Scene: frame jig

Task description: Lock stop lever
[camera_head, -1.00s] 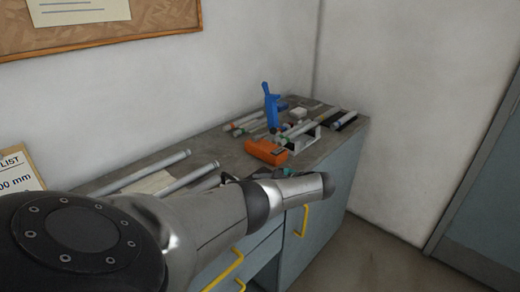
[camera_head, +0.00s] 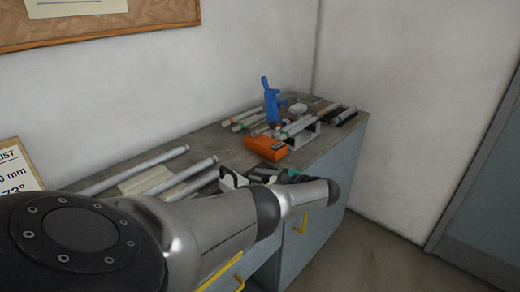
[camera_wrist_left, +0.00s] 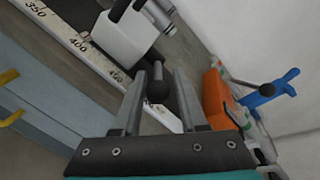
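The stop is a white block (camera_wrist_left: 122,38) on a ruled scale (camera_wrist_left: 82,45) in the left wrist view. Black lever parts show on its top and a black ball knob (camera_wrist_left: 157,88) at its near side. My left gripper (camera_wrist_left: 160,85) is open, with one finger on each side of the knob and gaps visible, so it does not look clamped. In the head view the white block (camera_head: 232,179) shows just beyond my left forearm; the gripper there is mostly hidden by my wrist. My right gripper is in neither view.
An orange tool (camera_head: 266,147) and a blue upright clamp-like tool (camera_head: 270,103) stand farther along the bench. Several grey tubes (camera_head: 190,178) lie on the bench top. A wall runs behind.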

